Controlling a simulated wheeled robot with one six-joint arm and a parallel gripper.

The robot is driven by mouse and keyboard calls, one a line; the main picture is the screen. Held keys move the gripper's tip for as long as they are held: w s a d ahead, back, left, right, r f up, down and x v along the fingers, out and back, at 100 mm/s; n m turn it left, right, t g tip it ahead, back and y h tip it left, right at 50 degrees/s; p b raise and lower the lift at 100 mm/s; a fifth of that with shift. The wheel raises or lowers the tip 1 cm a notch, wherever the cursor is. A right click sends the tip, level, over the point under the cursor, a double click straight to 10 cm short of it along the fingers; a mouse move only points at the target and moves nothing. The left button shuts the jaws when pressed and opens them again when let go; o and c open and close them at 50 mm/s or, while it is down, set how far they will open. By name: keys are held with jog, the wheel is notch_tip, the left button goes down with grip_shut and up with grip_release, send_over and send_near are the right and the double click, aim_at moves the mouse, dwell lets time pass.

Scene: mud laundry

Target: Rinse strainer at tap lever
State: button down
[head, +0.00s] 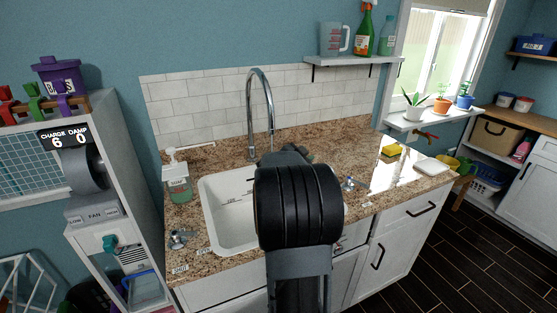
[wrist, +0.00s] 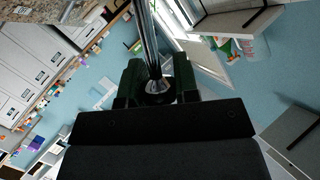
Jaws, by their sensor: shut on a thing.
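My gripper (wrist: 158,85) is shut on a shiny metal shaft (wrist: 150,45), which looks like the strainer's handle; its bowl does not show. In the head view my arm hides the jaws and what they hold, over the back right of the white sink (head: 222,202). The tall chrome tap (head: 249,112) arches behind the sink, left of my wrist. A small metal lever with a blue part (head: 351,184) is on the counter right of the sink. Another metal fitting (head: 181,238) sits at the front left corner, near small labels.
A soap bottle (head: 177,178) stands left of the sink. A yellow sponge (head: 391,152) and a white dish (head: 432,166) lie on the right counter. A shelf (head: 352,60) with a jug and bottles hangs above. The back right counter is mostly clear.

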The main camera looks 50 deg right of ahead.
jog(key=s+r+p, duration=0.1)
jog(key=s, duration=0.1)
jog(key=s+r+p, duration=0.1)
jog(key=s+r, duration=0.1)
jog(key=shift+a+r, duration=0.2)
jog(key=shift+a, duration=0.2)
jog(key=shift+s, duration=0.15)
